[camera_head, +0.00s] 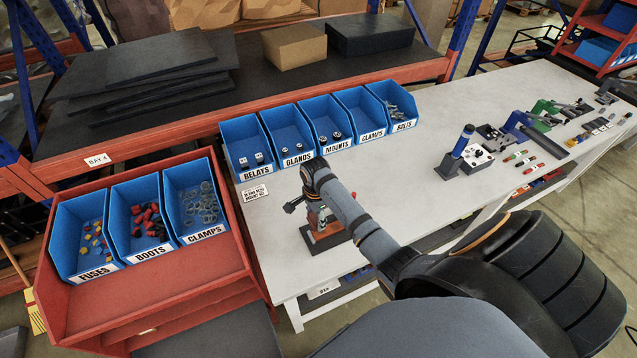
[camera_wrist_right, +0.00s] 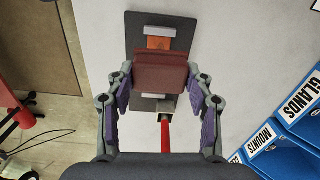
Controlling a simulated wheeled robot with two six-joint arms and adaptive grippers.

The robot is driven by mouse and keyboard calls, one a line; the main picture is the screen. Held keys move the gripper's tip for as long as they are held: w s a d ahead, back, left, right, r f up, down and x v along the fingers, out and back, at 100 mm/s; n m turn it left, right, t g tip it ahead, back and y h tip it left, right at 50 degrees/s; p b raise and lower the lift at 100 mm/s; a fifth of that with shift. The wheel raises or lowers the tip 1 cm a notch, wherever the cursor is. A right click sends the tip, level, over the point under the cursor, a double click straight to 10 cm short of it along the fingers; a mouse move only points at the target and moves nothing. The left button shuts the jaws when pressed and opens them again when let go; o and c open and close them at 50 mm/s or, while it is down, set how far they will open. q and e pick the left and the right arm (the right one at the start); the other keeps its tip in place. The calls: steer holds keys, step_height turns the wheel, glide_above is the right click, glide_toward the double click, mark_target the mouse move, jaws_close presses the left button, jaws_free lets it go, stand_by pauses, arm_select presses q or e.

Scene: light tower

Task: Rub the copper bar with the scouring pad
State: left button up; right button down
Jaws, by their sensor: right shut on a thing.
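The copper bar (camera_wrist_right: 160,43) shows as an orange strip on a dark base plate (camera_wrist_right: 145,20) with pale holders. In the head view its base (camera_head: 325,240) stands near the front edge of the white bench, with an orange-red part (camera_head: 329,230) on it. My right gripper (camera_head: 314,214) is over this fixture. In the right wrist view its fingers are shut on the dark red scouring pad (camera_wrist_right: 160,74). The pad covers the middle of the bar in this view; I cannot tell whether they touch. My left gripper is not in view.
A red handle (camera_wrist_right: 165,135) sticks out from the fixture. Blue bins (camera_head: 243,143) stand behind it on the white bench (camera_head: 405,185). A red rack (camera_head: 150,285) with more bins is at left. A black fixture with a blue handle (camera_head: 463,140) stands to the right.

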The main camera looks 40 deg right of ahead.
steer(key=shift+s+a+f+b, duration=0.15)
steer(key=shift+f+b, duration=0.15)
steer(key=shift+f, duration=0.25)
steer(key=shift+a+f+b, duration=0.15)
steer(key=shift+f+b, duration=0.7)
steer(key=shift+f, duration=1.5)
steer(key=shift+f+b, duration=0.4)
steer(key=shift+f, duration=0.4)
